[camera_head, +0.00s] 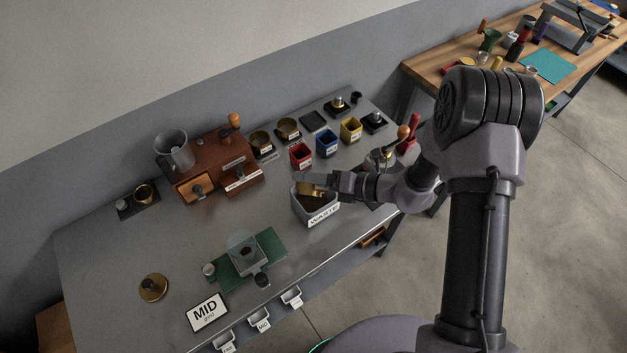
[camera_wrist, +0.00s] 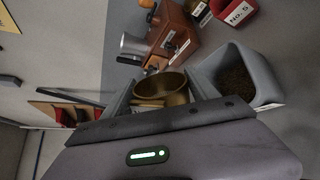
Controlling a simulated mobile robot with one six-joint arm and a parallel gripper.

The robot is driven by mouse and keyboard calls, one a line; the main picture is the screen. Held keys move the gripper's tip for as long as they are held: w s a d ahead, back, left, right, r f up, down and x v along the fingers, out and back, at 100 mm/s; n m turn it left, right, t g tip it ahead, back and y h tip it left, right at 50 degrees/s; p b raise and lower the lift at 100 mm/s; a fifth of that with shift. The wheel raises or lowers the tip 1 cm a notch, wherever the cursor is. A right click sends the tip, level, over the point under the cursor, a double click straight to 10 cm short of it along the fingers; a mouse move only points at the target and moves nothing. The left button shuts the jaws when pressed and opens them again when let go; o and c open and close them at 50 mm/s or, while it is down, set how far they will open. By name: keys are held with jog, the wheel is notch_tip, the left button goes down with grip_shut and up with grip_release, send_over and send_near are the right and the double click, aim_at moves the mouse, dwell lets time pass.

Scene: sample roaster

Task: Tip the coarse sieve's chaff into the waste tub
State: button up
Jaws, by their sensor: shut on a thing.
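My gripper (camera_head: 318,181) is shut on a brass sieve (camera_head: 307,188) and holds it over the grey waste tub (camera_head: 318,216), which is labelled WASTE. In the wrist view the round brass sieve (camera_wrist: 173,84) sits between my two fingers, with part of its inner wall showing; its lower part is hidden by my gripper. The sieve looks tilted, but I cannot tell how far, nor whether chaff is in it. The waste tub also shows in the wrist view (camera_wrist: 268,79), beside the sieve, with dark brown grainy matter inside.
Red (camera_head: 301,156), blue (camera_head: 327,143) and yellow (camera_head: 351,130) bins stand behind the tub. A brown wooden machine (camera_head: 215,172) with a grey hopper stands to the left. A green mat (camera_head: 268,262) with a clear container lies in front. The table's left part is mostly clear.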

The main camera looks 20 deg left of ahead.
jog(key=n+b, duration=0.1)
jog(key=b, duration=0.2)
jog(key=n+t+y+b, duration=0.1)
jog(key=n+b, duration=0.1)
jog(key=b, duration=0.2)
jog(key=s+n+t+b, duration=0.1)
jog(key=b, duration=0.2)
jog(key=shift+s+f, duration=0.1)
jog(key=shift+f, duration=0.3)
jog(key=n+b, duration=0.1)
jog(key=b, duration=0.2)
jog(key=n+t+y+b, duration=0.1)
jog(key=b, duration=0.3)
jog(key=n+b, duration=0.2)
jog(key=b, duration=0.1)
jog(key=shift+s+f+t+y, duration=0.1)
jog(key=shift+f+t+y, duration=0.2)
jog(key=shift+f+y, duration=0.1)
jog(key=shift+r+n+b, duration=0.15)
jog(key=shift+n+b, duration=0.35)
jog(key=shift+b, duration=0.5)
jog(key=shift+r+y, duration=0.2)
jog(key=shift+y, duration=0.1)
jog(key=shift+d, duration=0.1)
